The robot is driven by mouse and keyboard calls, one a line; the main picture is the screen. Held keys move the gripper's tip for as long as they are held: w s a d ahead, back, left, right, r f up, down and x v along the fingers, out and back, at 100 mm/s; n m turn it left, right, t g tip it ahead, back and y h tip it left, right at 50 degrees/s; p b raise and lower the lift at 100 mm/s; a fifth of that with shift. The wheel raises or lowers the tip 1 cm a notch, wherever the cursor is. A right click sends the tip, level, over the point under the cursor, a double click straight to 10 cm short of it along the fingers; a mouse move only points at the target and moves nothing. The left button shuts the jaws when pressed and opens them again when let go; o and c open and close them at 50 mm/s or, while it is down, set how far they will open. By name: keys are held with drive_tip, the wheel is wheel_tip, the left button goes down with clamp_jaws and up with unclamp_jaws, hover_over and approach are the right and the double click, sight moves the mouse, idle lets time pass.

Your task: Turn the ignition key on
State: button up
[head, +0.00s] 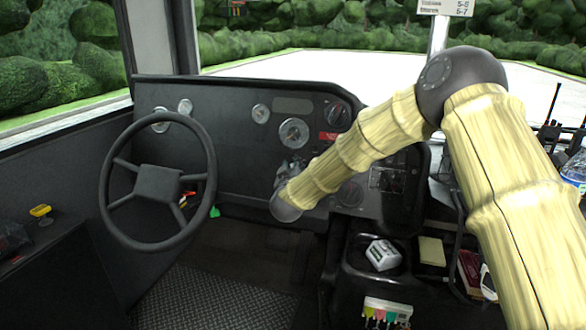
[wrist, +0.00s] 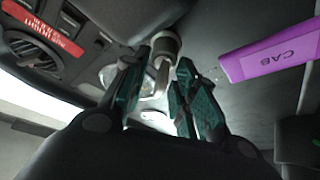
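In the wrist view, a silver metal key-like piece (wrist: 161,76) sticks out from a round grey lock cylinder (wrist: 166,43) on the dark dashboard. My gripper (wrist: 164,66) has its two teal-padded fingers on either side of this piece. Gaps show between the pads and the metal, so the fingers look apart and not closed on it. In the head view, my gripper (head: 292,166) is at the dashboard right of the steering wheel (head: 157,184). My forearm and wrist hide most of it, and the key cannot be made out there.
A purple tag marked CAB (wrist: 272,52) is close on the right in the wrist view. A round vent (wrist: 33,50) and a red label (wrist: 45,28) are at the upper left. In the head view, a console tray (head: 345,279) holds a small white box (head: 383,255) below my arm.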

clamp_jaws()
